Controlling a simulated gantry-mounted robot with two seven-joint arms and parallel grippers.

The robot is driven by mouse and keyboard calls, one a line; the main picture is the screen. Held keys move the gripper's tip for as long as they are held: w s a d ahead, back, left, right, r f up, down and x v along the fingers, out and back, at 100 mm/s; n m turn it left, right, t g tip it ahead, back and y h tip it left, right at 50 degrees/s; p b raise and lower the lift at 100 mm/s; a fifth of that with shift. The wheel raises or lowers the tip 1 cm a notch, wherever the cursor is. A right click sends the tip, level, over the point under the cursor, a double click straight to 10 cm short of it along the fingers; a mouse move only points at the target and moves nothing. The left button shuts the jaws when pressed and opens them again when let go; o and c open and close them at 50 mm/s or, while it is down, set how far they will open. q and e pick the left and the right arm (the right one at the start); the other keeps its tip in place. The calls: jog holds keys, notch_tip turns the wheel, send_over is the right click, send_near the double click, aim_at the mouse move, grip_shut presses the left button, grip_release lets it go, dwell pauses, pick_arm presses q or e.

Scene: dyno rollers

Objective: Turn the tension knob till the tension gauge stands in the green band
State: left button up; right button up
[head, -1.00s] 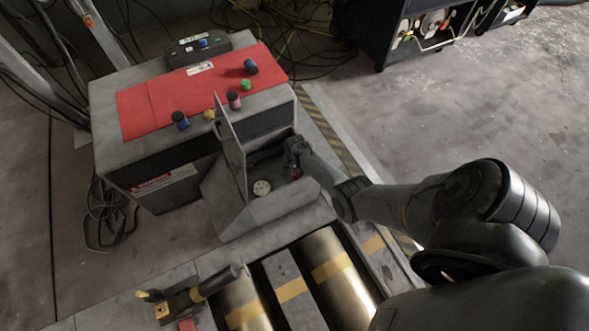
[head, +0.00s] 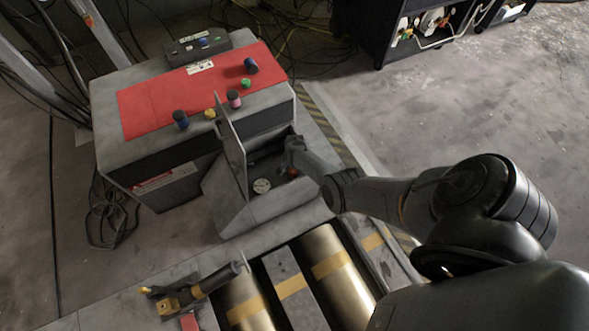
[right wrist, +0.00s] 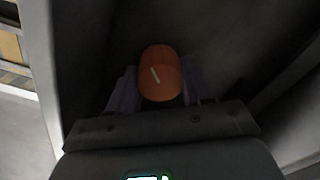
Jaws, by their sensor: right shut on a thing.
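The tension knob (right wrist: 160,72) is an orange, rounded knob with a short white mark, seen in the right wrist view inside a dark recess. My right gripper (right wrist: 155,88) is shut on it, one finger on each side. In the head view my right gripper (head: 290,150) reaches into the open grey box, and only a bit of the orange knob (head: 292,171) shows beside it. The gauge (head: 262,186) is a round pale dial in the same box; its needle and bands are too small to read. My left gripper is not in view.
The box's raised lid (head: 231,145) stands upright just left of the gauge. A grey cabinet with a red mat (head: 150,105) and several small coloured objects is behind it. Rollers (head: 335,270) lie in front, with a black-handled lever (head: 195,290) to their left.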

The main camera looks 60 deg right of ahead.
jog(key=o, duration=1)
jog(key=shift+o, duration=0.2)
notch_tip(320, 180, up, 9)
jog(key=p, duration=0.7)
jog(key=shift+s+r+p, duration=0.1)
jog(key=shift+r+p, duration=0.05)
jog(key=shift+p, duration=0.25)
jog(key=shift+r+p, duration=0.5)
jog(key=shift+r, duration=0.25)
